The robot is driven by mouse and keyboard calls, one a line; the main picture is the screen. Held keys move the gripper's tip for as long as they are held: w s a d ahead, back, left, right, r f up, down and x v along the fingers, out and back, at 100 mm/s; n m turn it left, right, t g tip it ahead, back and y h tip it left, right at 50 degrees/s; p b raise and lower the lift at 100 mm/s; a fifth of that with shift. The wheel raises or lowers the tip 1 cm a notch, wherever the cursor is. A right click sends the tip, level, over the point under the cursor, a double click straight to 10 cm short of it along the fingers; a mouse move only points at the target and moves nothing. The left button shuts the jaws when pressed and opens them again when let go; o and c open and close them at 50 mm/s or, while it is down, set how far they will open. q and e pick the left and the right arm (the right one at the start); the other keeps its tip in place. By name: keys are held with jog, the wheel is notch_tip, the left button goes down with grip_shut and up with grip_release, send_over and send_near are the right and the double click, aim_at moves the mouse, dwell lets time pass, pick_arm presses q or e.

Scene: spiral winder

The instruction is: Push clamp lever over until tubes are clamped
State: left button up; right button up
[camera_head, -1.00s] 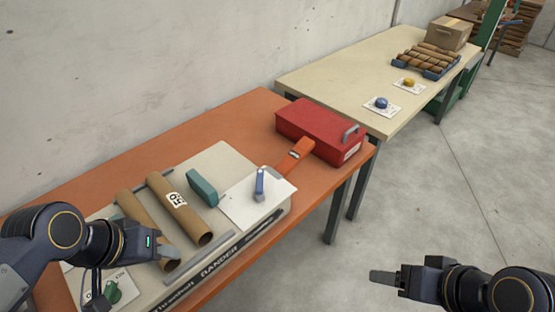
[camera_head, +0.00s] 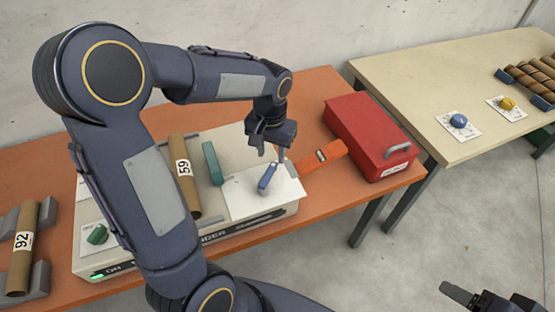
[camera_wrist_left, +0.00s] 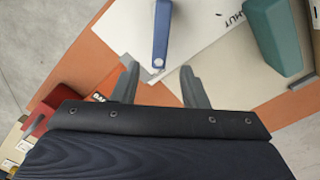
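The blue clamp lever (camera_head: 268,178) stands on the white plate (camera_head: 248,200) at the right end of the winder (camera_head: 225,225). A brown tube marked 59 (camera_head: 182,167) lies on the winder, left of the teal block (camera_head: 213,162); my left arm hides much of the area beside it. My left gripper (camera_head: 273,155) is open and empty, pointing down just above the lever. In the left wrist view the lever (camera_wrist_left: 161,35) lies beyond the gap between the spread fingers (camera_wrist_left: 158,85), without visible contact. My right gripper (camera_head: 458,293) is low at the right; its opening is unclear.
A red box (camera_head: 368,135) and an orange bar (camera_head: 318,158) are right of the lever. A tube marked 92 (camera_head: 25,240) rests on grey supports at the left. A green knob (camera_head: 97,235) is at the winder's front left. A beige table (camera_head: 450,75) stands beyond.

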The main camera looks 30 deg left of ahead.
aim_at(272, 167)
pick_arm(q)
notch_tip(272, 167, down, 5)
jog(key=shift+r, duration=0.1)
dwell(0.3)
grip_shut()
